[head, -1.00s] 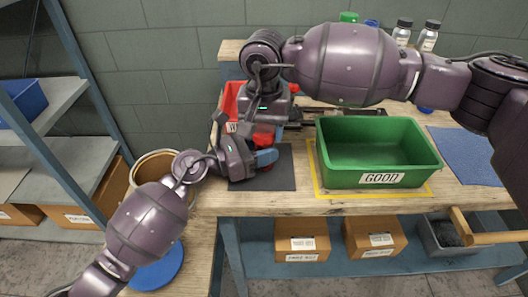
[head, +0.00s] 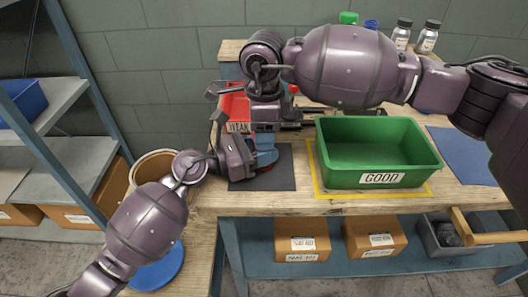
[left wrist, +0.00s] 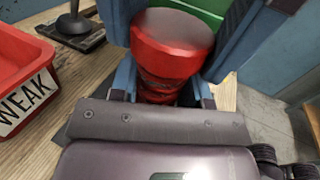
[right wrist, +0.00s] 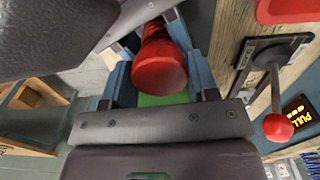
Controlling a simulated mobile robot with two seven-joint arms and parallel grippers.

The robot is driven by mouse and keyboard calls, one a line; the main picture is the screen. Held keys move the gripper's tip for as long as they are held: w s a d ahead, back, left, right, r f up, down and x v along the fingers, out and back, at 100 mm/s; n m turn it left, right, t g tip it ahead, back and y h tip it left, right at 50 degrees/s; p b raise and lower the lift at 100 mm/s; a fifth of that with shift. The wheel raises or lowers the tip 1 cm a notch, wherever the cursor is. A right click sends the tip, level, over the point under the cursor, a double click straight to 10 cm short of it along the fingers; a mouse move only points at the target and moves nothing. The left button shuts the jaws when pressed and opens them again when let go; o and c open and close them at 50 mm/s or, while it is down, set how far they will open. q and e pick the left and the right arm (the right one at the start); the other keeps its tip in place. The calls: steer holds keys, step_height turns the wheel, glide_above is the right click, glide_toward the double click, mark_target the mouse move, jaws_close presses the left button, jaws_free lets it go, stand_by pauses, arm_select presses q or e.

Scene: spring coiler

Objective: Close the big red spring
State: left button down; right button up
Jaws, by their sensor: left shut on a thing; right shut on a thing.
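The big red spring shows as a thick red cylinder with a round cap in the left wrist view (left wrist: 170,55) and the right wrist view (right wrist: 160,68). In the head view my grippers hide most of it. My left gripper (head: 262,160) has its blue fingers on both sides of the spring, shut on it. My right gripper (head: 265,140) comes in from above, also with blue fingers on both sides, shut on it. The two grippers are very close together above the dark mat (head: 283,172). How far the coils are pressed cannot be told.
A red bin marked WEAK (head: 237,108) stands at the left, close behind my grippers. A green bin marked GOOD (head: 375,155) stands to the right inside a yellow outline. A lever with a red knob (right wrist: 278,127) and a PULL sign (right wrist: 300,110) are beside my right gripper.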

steer(key=m, duration=0.4)
steer(key=shift+m, duration=0.4)
steer(key=o, duration=1)
steer(key=shift+r, duration=2.25)
steer(key=shift+c, duration=0.3)
